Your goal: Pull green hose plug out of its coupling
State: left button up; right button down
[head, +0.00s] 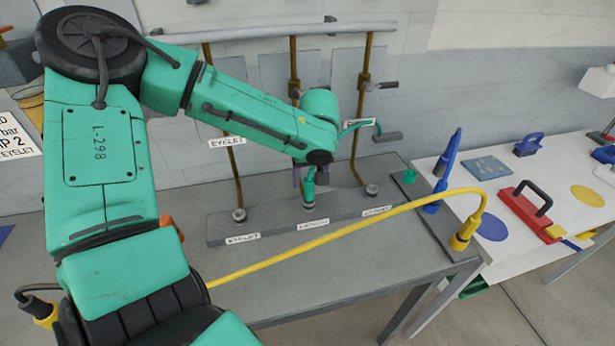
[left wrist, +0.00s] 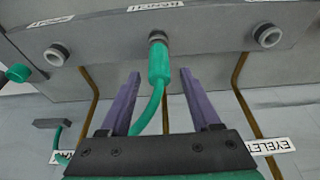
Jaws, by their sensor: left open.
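The green hose plug (head: 309,195) sits upright in the middle coupling (head: 308,207) of the grey manifold block (head: 270,222). In the left wrist view the plug (left wrist: 158,64) meets its coupling (left wrist: 157,37), and its green hose (left wrist: 150,108) curves back toward my gripper. My left gripper (head: 311,177) is open, with its purple fingers around the plug area. In the left wrist view, the left gripper (left wrist: 159,75) has one finger on each side of the plug and hose, with gaps and no visible contact. My right gripper is not in view.
Empty couplings (head: 239,215) (head: 371,190) flank the plug. Bronze pipes (head: 295,75) rise behind. A yellow hose (head: 350,225) crosses in front to a yellow plug (head: 463,236). A blue plug (head: 437,190) stands at right.

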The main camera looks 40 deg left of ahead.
pick_arm(q)
jog(key=shift+w+a, duration=0.1)
jog(key=shift+w, duration=0.05)
dwell(0.4)
grip_shut()
